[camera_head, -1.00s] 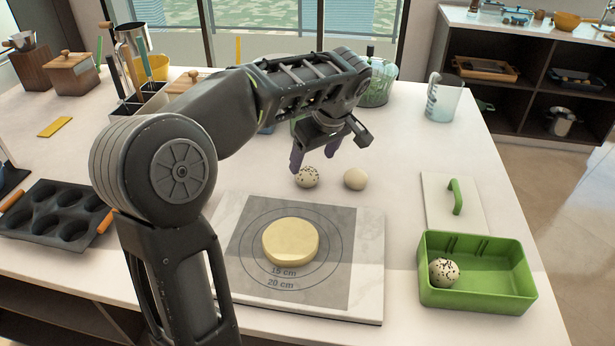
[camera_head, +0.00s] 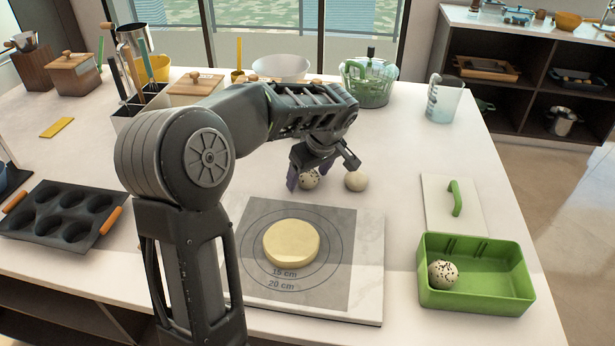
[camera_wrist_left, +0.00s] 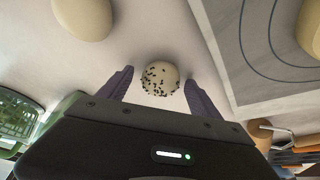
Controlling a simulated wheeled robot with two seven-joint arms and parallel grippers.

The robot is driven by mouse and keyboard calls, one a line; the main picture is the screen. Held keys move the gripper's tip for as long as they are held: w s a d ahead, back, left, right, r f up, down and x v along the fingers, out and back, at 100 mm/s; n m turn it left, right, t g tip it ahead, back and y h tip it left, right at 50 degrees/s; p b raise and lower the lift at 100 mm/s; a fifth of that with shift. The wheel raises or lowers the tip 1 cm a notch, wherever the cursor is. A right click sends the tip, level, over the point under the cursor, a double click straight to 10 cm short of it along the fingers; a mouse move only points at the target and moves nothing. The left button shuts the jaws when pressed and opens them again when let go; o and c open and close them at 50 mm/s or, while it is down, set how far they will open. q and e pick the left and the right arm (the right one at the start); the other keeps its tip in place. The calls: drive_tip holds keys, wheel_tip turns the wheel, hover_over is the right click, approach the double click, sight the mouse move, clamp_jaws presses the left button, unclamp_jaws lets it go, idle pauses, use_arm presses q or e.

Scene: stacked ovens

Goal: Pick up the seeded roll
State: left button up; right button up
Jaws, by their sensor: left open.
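A pale seeded roll (camera_head: 310,180) with dark specks lies on the white counter behind the marble board. My left gripper (camera_head: 306,174) is open just above it and partly covers it. In the left wrist view the seeded roll (camera_wrist_left: 160,78) shows between the two purple fingertips (camera_wrist_left: 158,88), with gaps on both sides. A second seeded roll (camera_head: 443,273) lies in the left part of the open green box (camera_head: 480,299). My right gripper is not in view.
A plain roll (camera_head: 356,181) sits close to the right of the seeded roll. The marble board (camera_head: 366,270) with a flat dough disc (camera_head: 291,243) is in front. A lid with green handle (camera_head: 455,198) lies right. A green basket (camera_head: 369,84) stands behind.

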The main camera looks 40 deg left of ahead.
use_arm(q)
drive_tip(key=shift+c, duration=0.2)
idle(0.4)
drive_tip(key=c, duration=1.4)
drive_tip(key=shift+r, duration=0.15)
wheel_tip(320, 180, up, 10)
drive_tip(key=shift+f, duration=0.1)
